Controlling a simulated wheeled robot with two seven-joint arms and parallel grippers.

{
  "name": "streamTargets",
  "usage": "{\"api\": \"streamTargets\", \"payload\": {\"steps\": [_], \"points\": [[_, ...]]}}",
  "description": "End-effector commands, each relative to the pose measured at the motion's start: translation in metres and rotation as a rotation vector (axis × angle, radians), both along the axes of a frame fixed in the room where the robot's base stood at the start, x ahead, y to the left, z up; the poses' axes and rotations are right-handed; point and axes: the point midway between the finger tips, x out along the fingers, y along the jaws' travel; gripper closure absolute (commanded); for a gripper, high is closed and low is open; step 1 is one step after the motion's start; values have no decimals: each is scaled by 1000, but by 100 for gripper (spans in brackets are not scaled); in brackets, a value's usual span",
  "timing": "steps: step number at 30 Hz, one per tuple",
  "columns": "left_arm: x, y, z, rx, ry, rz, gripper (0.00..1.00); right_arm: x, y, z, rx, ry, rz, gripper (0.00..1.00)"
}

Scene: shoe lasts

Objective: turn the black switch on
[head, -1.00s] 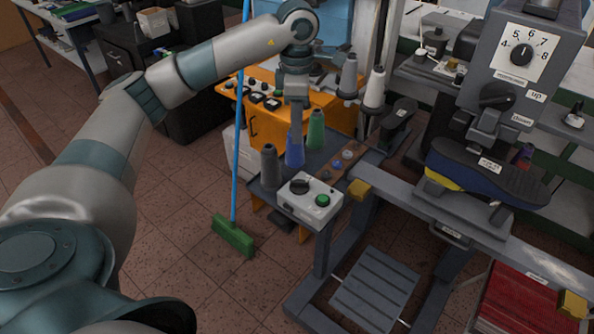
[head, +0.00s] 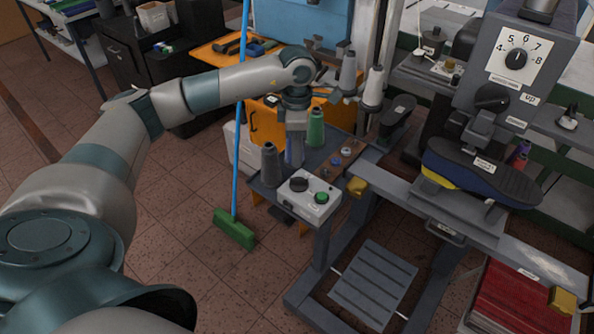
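A white control box (head: 318,207) sits on the front corner of the small grey table. On its top are a black rotary switch (head: 299,184) at left and a green button (head: 321,197) at right. My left gripper (head: 294,152) points down, behind the box and beyond the switch, among the thread spools. It is apart from the switch in the picture. A second black knob (head: 492,97) is on the grey machine, by the "up" and "down" labels. My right gripper is not in view.
A dark grey spool (head: 269,165) and a green spool (head: 315,128) stand close to my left gripper. A blue broom handle (head: 238,150) rises left of the table. The grey press (head: 510,80) with a shoe sole stands at right.

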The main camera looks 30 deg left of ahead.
Motion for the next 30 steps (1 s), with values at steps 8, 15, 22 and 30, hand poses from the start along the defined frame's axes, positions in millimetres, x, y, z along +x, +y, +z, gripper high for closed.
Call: {"api": "streamTargets", "payload": {"steps": [8,15,22,30], "points": [[-1,-1,-48,0,5,0,73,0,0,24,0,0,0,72],[0,0,-81,-1,2,1,73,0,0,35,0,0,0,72],[0,0,-93,0,0,-1,73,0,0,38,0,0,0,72],[0,0,-94,0,0,-1,73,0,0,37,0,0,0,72]]}}
